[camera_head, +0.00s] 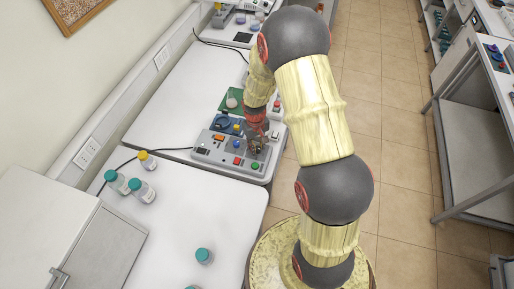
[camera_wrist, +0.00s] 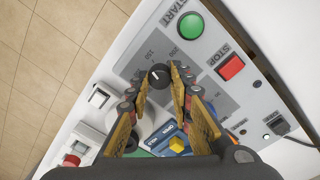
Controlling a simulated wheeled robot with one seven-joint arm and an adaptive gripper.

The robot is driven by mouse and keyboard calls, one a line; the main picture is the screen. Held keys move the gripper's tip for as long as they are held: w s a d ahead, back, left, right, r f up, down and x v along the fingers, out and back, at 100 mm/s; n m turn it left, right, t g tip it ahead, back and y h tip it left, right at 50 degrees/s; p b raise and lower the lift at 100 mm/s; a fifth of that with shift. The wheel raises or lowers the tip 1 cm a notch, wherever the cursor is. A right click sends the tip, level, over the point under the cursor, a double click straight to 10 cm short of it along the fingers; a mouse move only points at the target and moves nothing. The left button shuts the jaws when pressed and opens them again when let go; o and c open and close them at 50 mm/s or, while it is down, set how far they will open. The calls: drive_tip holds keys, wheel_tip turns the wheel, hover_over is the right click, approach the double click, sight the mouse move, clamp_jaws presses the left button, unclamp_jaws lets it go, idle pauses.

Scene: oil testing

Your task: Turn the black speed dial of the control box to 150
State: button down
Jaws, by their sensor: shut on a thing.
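The control box (camera_head: 208,152) is a grey panel on the white bench in the head view. In the wrist view the black speed dial (camera_wrist: 159,74) sits on its grey face panel (camera_wrist: 205,103), with printed numbers such as 150 and 200 beside it. A small white mark shows on the dial; its exact reading is too small to tell. My gripper (camera_wrist: 162,78) has its two fingertips on either side of the dial and is shut on it. In the head view my gripper (camera_head: 255,145) covers the dial from above.
A green START button (camera_wrist: 191,25) and a red STOP button (camera_wrist: 231,67) are beside the dial. A yellow knob (camera_wrist: 178,144) on a blue part is near my fingers. Teal-capped bottles (camera_head: 143,191) stand on the nearer bench.

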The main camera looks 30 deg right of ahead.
drive_tip(key=shift+w+m, duration=0.1)
drive_tip(key=shift+m, duration=0.5)
drive_tip(key=c, duration=1.6)
unclamp_jaws()
drive_tip(key=r, duration=1.2)
drive_tip(key=shift+a, duration=0.2)
